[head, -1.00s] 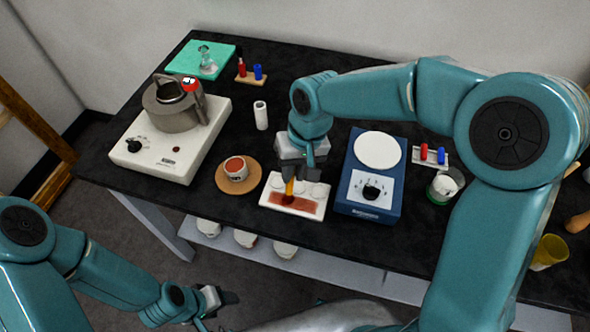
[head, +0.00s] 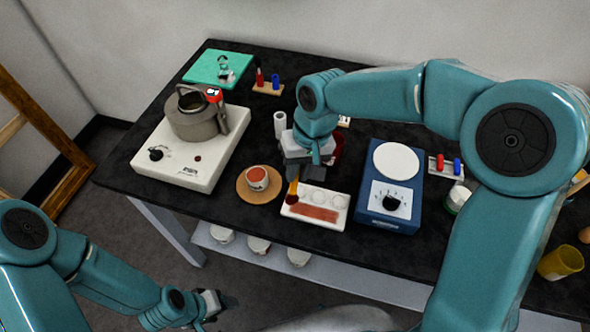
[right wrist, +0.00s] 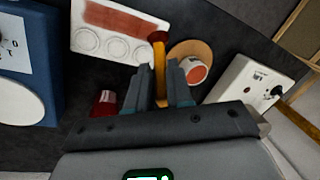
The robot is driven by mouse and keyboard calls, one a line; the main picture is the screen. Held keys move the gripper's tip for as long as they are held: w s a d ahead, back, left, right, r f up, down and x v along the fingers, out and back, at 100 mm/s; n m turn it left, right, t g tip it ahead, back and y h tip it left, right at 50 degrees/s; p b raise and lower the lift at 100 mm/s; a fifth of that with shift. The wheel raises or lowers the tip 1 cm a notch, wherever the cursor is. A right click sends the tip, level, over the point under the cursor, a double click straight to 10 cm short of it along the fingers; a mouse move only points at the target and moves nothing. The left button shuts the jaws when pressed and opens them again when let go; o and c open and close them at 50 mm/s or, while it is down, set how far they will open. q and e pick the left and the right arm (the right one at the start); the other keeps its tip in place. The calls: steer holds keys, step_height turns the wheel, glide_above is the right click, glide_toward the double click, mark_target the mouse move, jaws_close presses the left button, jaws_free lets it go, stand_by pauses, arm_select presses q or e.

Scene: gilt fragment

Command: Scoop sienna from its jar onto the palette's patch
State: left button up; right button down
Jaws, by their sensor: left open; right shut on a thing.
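My right gripper (head: 293,177) is shut on an orange-yellow handled scoop (head: 294,187), whose dark red head points down. The scoop also shows in the right wrist view (right wrist: 159,75). Its head is at the left end of the white palette (head: 334,225), beside the reddish-brown patch (head: 318,214); I cannot tell if it touches. Pale round wells line the palette's far side. The sienna jar (head: 257,178), white with orange-red contents, stands open on a round cork mat (head: 243,194) left of the palette. My left gripper (head: 220,300) is open and empty, low at the front left.
A hotplate (head: 176,168) with a grey kettle (head: 194,120) stands left of the jar. A blue scale (head: 375,216) with a white round plate is close right of the palette. A white cylinder (head: 280,124) and a red container (right wrist: 103,104) stand near my right gripper.

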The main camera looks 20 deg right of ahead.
steer(key=shift+r+p, duration=0.3)
steer(key=shift+r, duration=0.25)
steer(key=shift+w+a+r+p, duration=0.15)
steer(key=shift+w+r+p, duration=0.1)
steer(key=shift+r+p, duration=0.4)
steer(key=shift+s+r+p, duration=0.25)
steer(key=shift+r+p, duration=0.55)
steer(key=shift+r, duration=0.45)
steer(key=shift+w+r, duration=0.1)
steer(key=shift+r, duration=0.05)
steer(key=shift+w, duration=0.15)
steer(key=shift+s, duration=0.2)
steer(key=shift+w, duration=0.15)
